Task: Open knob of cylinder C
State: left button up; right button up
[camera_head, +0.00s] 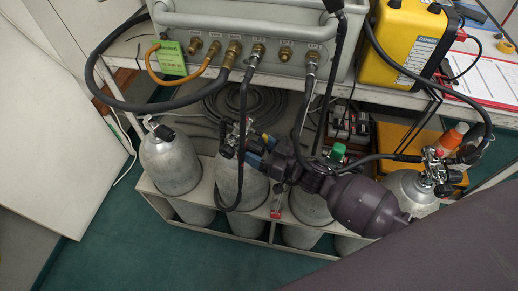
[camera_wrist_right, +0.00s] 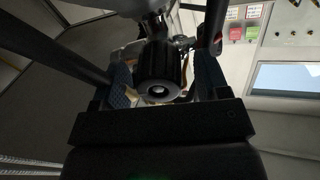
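Several grey cylinders stand in a rack under the bench, and I cannot read letters on them to tell which is C. My right gripper (camera_head: 258,150) reaches in from the right, its blue-padded fingers at the valve of the second cylinder (camera_head: 240,184) from the left. In the right wrist view, a black ribbed knob (camera_wrist_right: 158,68) with a pale centre sits between the fingers of this gripper (camera_wrist_right: 162,88). The fingers stand on either side of it, with what looks like a narrow gap; contact is unclear. My left gripper is not in view.
The leftmost cylinder (camera_head: 170,163) and the rightmost cylinder (camera_head: 410,190) flank the rack (camera_head: 155,190). Black hoses hang from the grey panel (camera_head: 270,22) close to my right gripper. A yellow box (camera_head: 400,42) stands on the bench. Green floor is free in front.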

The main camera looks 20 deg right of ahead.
jog(key=c, duration=0.9)
jog(key=shift+o, duration=0.2)
